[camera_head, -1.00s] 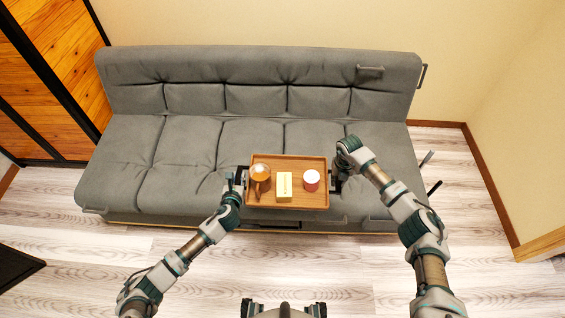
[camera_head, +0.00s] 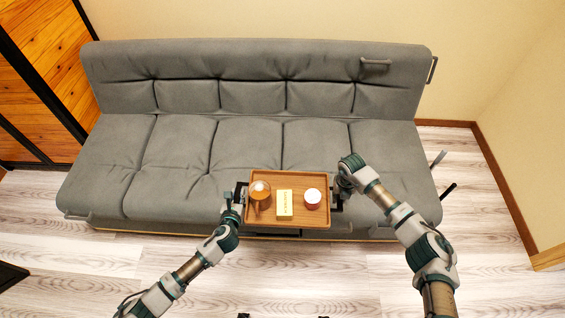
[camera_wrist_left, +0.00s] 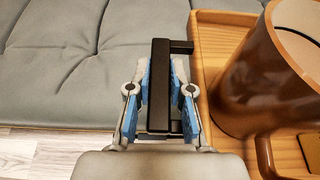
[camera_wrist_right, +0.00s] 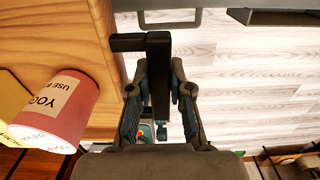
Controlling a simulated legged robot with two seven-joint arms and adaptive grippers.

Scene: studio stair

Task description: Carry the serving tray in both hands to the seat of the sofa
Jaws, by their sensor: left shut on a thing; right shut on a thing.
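The wooden serving tray (camera_head: 290,222) is held level, and in the head view it overlaps the front edge of the grey sofa's seat (camera_head: 180,150). My left gripper (camera_wrist_left: 160,95) is shut on the black handle at the tray's left end. My right gripper (camera_wrist_right: 158,95) is shut on the black handle at its right end. On the tray stand a brown mug (camera_head: 259,192), a yellow box (camera_head: 284,204) and a pink-and-white yogurt cup (camera_head: 312,198), all upright. The right wrist view shows pale floor beside the tray's right handle.
The sofa seat behind the tray is bare. The sofa's backrest (camera_head: 250,97) stands against the beige wall. Wooden panels with black frames (camera_head: 40,70) are at the left. Pale plank floor (camera_head: 330,275) lies in front.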

